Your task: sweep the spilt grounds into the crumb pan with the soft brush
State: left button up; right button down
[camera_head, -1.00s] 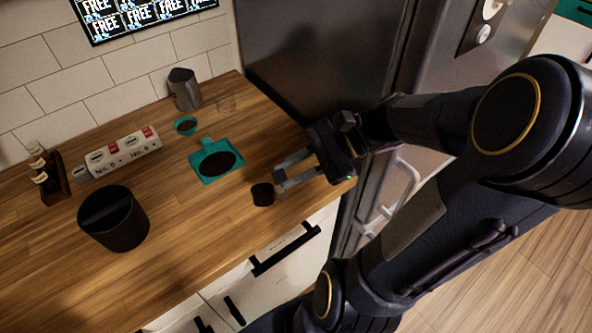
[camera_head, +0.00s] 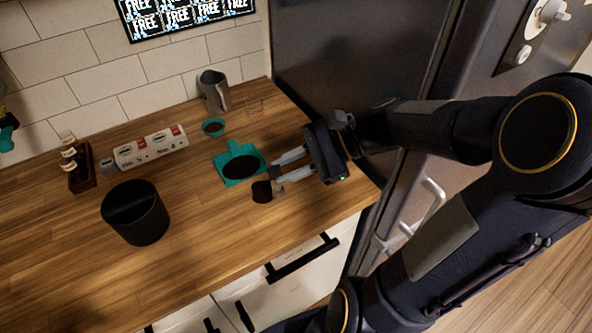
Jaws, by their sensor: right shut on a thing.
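The teal crumb pan (camera_head: 219,166) lies on the wooden counter with its tab towards the wall. A dark oval fills its middle; I cannot tell whether this is grounds or the pan's own surface. My right gripper (camera_head: 276,175) reaches in from the right, its fingers shut on a small dark thing at their tips, which I take for the soft brush (camera_head: 262,191). It is low at the counter, just in front of the pan's near right corner. Its bristles and any grounds under it are hard to tell apart. My left gripper is not in view.
A black bin (camera_head: 140,222) stands at the left front. A grey jug (camera_head: 214,92), a small teal dish (camera_head: 213,127) and a clear glass (camera_head: 254,108) are at the back. White boxes (camera_head: 151,147) and a bottle rack (camera_head: 78,166) stand left. The fridge (camera_head: 350,60) closes the right side.

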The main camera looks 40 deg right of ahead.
jog(key=shift+w+a, duration=1.55)
jog(key=shift+w, duration=3.65)
jog(key=shift+r+p, duration=2.55)
jog(key=shift+r, duration=0.3)
